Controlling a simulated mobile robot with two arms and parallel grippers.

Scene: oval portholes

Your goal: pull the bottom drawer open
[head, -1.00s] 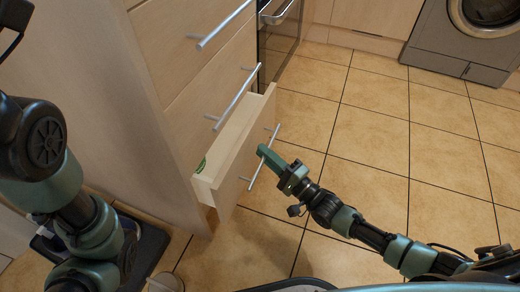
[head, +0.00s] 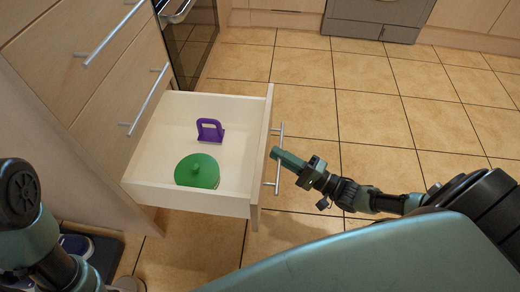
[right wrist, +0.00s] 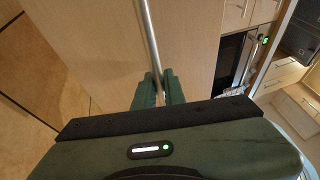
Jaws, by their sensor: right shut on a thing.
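The bottom drawer (head: 258,180) stands well out from the cabinet in the head view, its inside visible. It holds a round green lid-like thing with a knob (head: 197,171) and a purple thing with a loop handle (head: 210,130). My right gripper (head: 277,154) is shut on the drawer's metal bar handle (head: 279,133), near the bar's middle. The right wrist view shows the handle (right wrist: 150,38) running between the two green fingers (right wrist: 157,88). Part of my left arm is at the lower left; its gripper is out of view.
Two shut drawers with bar handles (head: 147,100) (head: 112,34) are above. A dark-fronted oven (head: 190,42) stands beyond the cabinet, and a grey appliance (head: 374,14) is at the back. The tiled floor (head: 400,120) to the right is clear.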

